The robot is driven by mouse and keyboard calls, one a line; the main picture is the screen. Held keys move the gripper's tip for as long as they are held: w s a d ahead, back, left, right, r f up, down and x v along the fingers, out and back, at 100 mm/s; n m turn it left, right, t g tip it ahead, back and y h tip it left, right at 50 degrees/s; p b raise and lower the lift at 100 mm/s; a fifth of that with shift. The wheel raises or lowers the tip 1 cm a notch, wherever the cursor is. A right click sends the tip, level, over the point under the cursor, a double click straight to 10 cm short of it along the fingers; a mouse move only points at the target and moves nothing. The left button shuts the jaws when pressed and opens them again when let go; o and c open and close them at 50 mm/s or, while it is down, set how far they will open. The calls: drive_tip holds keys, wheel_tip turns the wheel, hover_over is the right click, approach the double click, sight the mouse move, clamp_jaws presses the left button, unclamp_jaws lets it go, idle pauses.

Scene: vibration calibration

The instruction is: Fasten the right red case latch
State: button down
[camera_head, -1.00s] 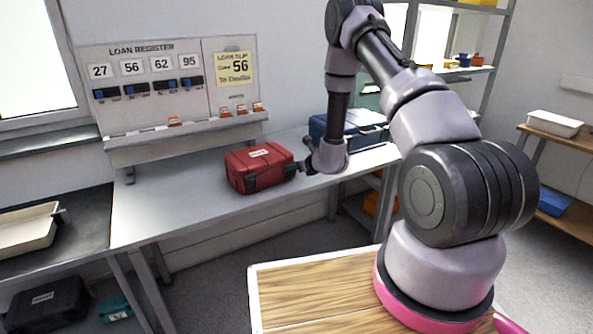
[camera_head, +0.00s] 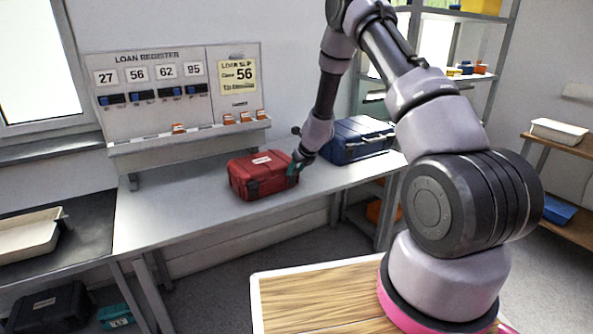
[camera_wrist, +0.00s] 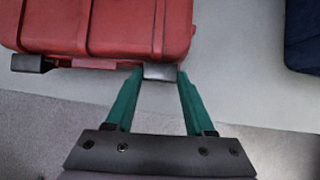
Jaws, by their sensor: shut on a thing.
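The red case (camera_head: 262,172) lies closed on the grey bench, with a white label on its lid. In the wrist view the case (camera_wrist: 112,25) fills the upper left, and its front edge faces my gripper. Its right latch (camera_wrist: 160,72) is a dark block at that edge, between my teal fingertips. My gripper (camera_wrist: 161,76) is shut on this latch; the fingers reach it from both sides. The left latch (camera_wrist: 33,64) is dark and stands out from the edge. In the head view my gripper (camera_head: 294,168) is at the case's right front corner, where the latch is hard to see.
A blue case (camera_head: 352,140) stands on the bench to the right, behind my wrist. The loan register board (camera_head: 165,90) stands at the back, with a ledge of orange tags. The bench (camera_head: 165,215) is clear left of the red case.

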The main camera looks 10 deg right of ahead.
drive_tip(key=shift+c, duration=1.3)
unclamp_jaws()
drive_tip(key=v, duration=1)
drive_tip(key=shift+s+r, duration=0.15)
drive_tip(key=shift+r, duration=0.25)
